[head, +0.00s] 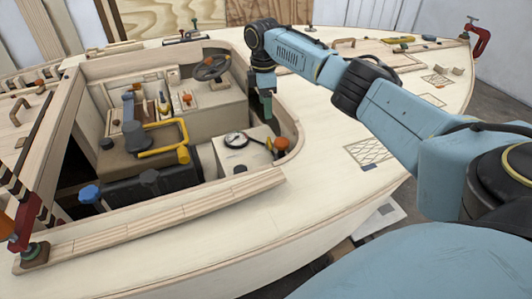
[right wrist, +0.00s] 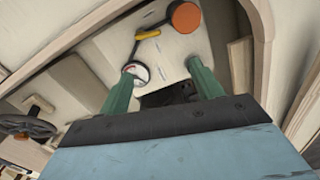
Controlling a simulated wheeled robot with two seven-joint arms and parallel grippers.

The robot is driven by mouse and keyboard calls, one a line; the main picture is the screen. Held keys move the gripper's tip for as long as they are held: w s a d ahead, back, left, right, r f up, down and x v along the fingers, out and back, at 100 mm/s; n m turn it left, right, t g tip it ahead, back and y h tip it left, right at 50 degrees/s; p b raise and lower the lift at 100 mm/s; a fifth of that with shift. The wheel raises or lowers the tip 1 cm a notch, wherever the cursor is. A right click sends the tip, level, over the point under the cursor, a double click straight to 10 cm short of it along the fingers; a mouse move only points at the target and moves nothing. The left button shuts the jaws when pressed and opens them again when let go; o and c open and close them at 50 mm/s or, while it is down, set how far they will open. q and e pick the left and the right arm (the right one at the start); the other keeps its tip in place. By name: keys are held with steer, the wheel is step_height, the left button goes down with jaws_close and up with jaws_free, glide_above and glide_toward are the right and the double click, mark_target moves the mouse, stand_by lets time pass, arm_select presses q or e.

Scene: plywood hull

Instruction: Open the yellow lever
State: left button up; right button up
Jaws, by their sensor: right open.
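The small yellow lever (right wrist: 147,35) shows in the right wrist view on a pale panel, between a round gauge (right wrist: 138,71) and an orange knob (right wrist: 185,16). My right gripper (head: 267,107) hangs down over the cockpit, above and behind that panel. Its two green fingers are spread apart and empty in the right wrist view (right wrist: 160,70), apart from the lever. My left gripper is not in view.
A larger bent yellow bar (head: 165,140) stands on the engine box left of the panel. A steering wheel (head: 211,68) is at the cockpit's back. The wooden cockpit rim (head: 290,125) curves close beside my right gripper. A red clamp (head: 26,222) sits at the left.

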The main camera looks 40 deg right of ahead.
step_height(320, 180, down, 2)
steer(key=d+f+b, duration=0.1)
steer(key=d+b, duration=0.1)
steer(key=b, duration=0.6)
glide_above(270, 142)
step_height(270, 142, down, 8)
steer(key=shift+w+f, duration=0.1)
step_height(270, 142, down, 3)
steer(key=shift+f+b, duration=0.1)
steer(key=shift+b, duration=0.35)
steer(key=shift+f, duration=0.65)
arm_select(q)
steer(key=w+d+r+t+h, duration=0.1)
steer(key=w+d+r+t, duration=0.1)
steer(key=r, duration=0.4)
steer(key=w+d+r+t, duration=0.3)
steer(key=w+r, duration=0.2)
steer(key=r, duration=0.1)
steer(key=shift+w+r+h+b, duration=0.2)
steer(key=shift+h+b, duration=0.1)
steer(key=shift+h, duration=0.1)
arm_select(e)
steer(key=shift+f, duration=0.25)
steer(key=shift+c, duration=0.4)
